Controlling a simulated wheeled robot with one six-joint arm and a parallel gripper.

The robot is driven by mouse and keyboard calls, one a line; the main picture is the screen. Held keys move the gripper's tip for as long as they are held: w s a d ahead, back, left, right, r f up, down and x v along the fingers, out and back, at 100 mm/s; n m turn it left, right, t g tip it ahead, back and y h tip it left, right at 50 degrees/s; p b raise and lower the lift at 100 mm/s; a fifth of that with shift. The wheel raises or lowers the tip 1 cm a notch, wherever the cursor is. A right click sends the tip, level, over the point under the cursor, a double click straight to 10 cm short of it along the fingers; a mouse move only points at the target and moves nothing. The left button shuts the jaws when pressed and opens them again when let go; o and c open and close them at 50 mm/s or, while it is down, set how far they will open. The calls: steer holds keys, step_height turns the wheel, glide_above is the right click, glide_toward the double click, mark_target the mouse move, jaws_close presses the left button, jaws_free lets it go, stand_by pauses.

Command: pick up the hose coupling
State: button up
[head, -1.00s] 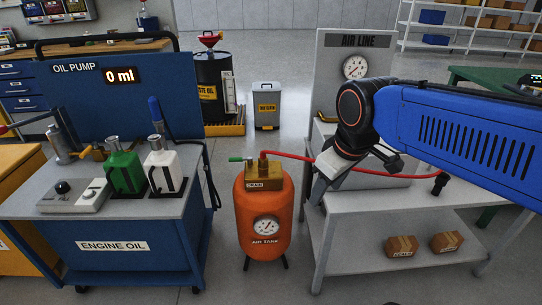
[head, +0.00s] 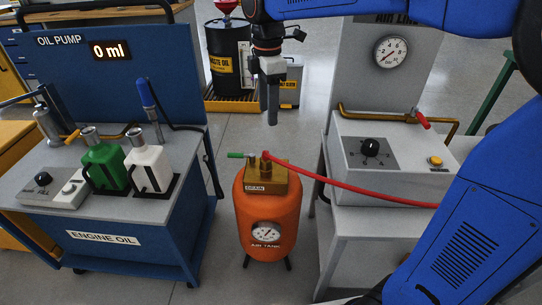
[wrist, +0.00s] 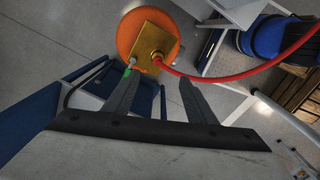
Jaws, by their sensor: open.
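The red hose (head: 345,188) runs from the brass block (head: 268,178) on top of the orange air tank (head: 268,220) to the right, over the grey bench, and passes behind my arm. Its far end, where a dark coupling showed earlier, is now hidden by my blue arm. The hose also shows in the wrist view (wrist: 235,76), leaving the right edge, with no coupling visible. My gripper (head: 272,118) points down above and behind the tank, apart from the hose. In the wrist view my gripper (wrist: 158,78) is open, with nothing between the fingers.
The air line cabinet (head: 385,150) with a dial, a button and a brass pipe stands at right. At left is the oil pump cart (head: 130,205) with a green jug (head: 104,165) and a white jug (head: 150,165). Floor shows between cart and bench.

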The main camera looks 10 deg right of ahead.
mark_target(266, 152)
step_height(266, 152, down, 12)
steer(key=shift+w+a+f, duration=0.1)
steer(key=shift+a+f, duration=0.15)
steer(key=shift+f, duration=1.2)
steer(key=shift+a+f, duration=0.15)
steer(key=shift+f, duration=1.15)
steer(key=shift+w, duration=0.1)
steer(key=c, duration=1.2)
